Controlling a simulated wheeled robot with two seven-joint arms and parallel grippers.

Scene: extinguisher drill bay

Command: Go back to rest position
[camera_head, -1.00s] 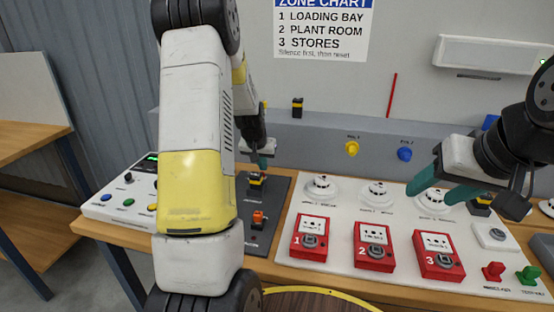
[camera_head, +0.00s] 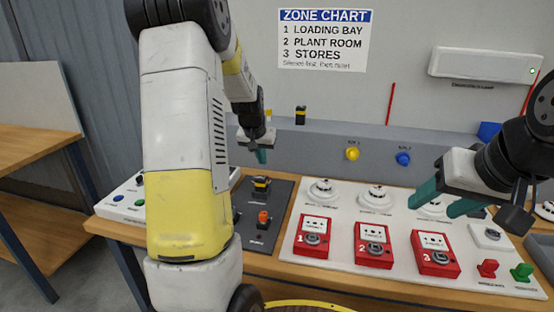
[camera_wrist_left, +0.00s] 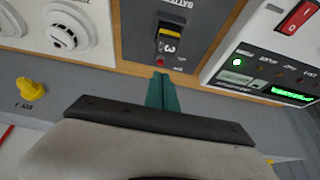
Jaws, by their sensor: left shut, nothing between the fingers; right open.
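My left gripper (camera_head: 262,156) is shut and empty, with its green fingers above the back of the dark grey panel (camera_head: 284,195) in the head view. In the left wrist view its fingers (camera_wrist_left: 165,92) are pressed together, pointing toward a black and yellow switch (camera_wrist_left: 172,40) but apart from it. That switch also shows in the head view (camera_head: 261,186), just below the left fingertips. My right gripper (camera_head: 446,200) is open and empty at the right, its green fingers apart over the white panel. My left arm hides part of the control box at the left.
A white panel (camera_head: 335,262) holds red call points (camera_head: 373,246), round detectors (camera_head: 323,191), and red (camera_head: 487,268) and green (camera_head: 522,272) knobs. A grey raised ledge (camera_head: 330,150) with yellow (camera_head: 352,153) and blue (camera_head: 403,158) knobs runs behind. A wooden shelf unit (camera_head: 40,150) stands at the left.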

